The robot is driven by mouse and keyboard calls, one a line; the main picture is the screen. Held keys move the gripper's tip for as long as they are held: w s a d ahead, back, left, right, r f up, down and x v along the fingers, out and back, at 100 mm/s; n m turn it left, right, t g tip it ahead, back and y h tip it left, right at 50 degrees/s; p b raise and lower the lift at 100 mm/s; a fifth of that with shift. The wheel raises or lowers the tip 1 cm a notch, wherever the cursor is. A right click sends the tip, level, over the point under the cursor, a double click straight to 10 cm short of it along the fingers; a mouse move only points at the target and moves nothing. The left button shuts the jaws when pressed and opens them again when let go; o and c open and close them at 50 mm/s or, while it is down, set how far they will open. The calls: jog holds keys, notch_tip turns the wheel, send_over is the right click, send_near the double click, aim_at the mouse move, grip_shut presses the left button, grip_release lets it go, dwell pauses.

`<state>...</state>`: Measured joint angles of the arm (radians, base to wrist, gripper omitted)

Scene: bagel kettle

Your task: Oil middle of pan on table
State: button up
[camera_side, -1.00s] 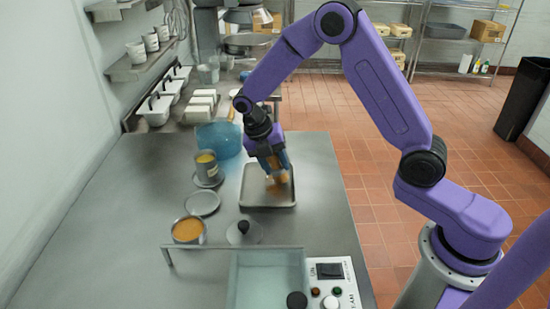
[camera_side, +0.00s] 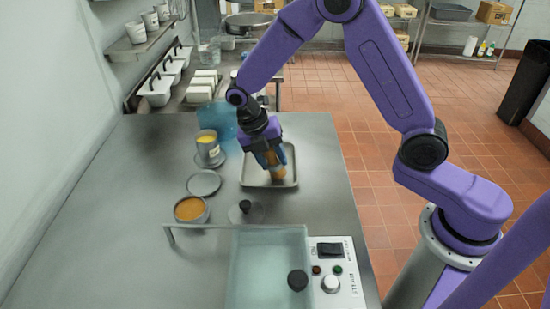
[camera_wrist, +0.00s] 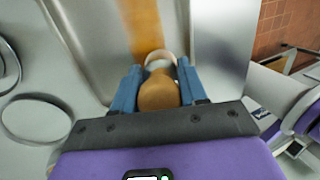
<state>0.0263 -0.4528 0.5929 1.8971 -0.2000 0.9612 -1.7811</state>
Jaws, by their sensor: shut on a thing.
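The pan (camera_side: 250,181) is a shallow grey rectangular tray on the steel table. My gripper (camera_side: 272,158) is over it, shut on a brush (camera_side: 276,169) with a light-brown handle. The handle end (camera_wrist: 158,92) shows between the blue fingers in the wrist view, with a pale ring beyond it. The brush points down into the pan, around its middle; I cannot tell whether the bristles touch. An orange-brown strip (camera_wrist: 140,25) runs along the pan floor in the wrist view. A grey pot with yellow contents (camera_side: 206,140) stands left of the pan.
A round pot of orange contents (camera_side: 190,208), a flat grey disc (camera_side: 204,183) and a black-knobbed lid (camera_side: 246,211) lie near the pan. A blue translucent tub (camera_side: 221,118) is behind. A clear-sided basin (camera_side: 268,265) with a control panel is in front. The table's left side is clear.

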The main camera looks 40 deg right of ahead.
jog(key=shift+w+d, duration=3.3)
jog(key=shift+d, duration=0.1)
jog(key=shift+s+a, duration=3.75)
jog(key=shift+a, duration=0.1)
jog(key=shift+w+d+r, duration=0.1)
jog(key=shift+r, duration=3.95)
